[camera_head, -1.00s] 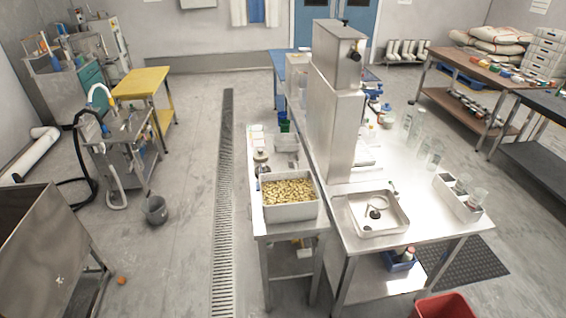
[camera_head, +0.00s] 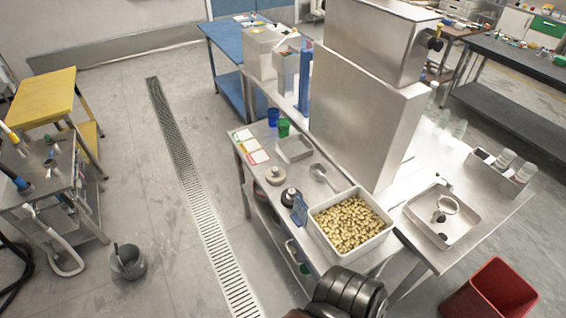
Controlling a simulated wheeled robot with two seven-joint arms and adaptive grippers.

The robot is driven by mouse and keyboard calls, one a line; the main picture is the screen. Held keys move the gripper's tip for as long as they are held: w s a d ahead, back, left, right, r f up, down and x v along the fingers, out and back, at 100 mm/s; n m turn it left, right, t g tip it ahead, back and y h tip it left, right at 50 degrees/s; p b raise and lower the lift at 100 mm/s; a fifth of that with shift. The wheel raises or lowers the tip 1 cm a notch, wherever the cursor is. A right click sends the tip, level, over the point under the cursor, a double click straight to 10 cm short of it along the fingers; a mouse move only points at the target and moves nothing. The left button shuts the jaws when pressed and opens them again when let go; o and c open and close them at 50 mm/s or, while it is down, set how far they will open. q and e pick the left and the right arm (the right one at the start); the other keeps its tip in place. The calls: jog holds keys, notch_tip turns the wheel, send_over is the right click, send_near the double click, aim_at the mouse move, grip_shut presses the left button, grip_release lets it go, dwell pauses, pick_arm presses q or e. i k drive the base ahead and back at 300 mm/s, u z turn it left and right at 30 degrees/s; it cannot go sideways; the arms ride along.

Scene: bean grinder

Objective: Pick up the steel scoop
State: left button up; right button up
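The steel scoop (camera_head: 319,172) lies on the steel table (camera_head: 262,218), behind the white bin (camera_head: 349,257) of yellowish beans or pellets. Its rounded bowl is at the upper left and its handle runs down and right toward the bin's back rim. Nothing holds it. A dark ribbed part, which seems to be mine, shows at the bottom edge in front of the bin. No gripper fingers are in view.
A shallow metal tray (camera_head: 294,149) and green cup (camera_head: 283,127) stand behind the scoop. Round lidded items (camera_head: 291,196) are left of it. A tall steel cabinet (camera_head: 362,115) rises right of it. A red bin (camera_head: 491,290) is on the floor.

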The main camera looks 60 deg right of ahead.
aim_at(317, 172)
jog(key=i, duration=1.2)
jog(key=z, duration=2)
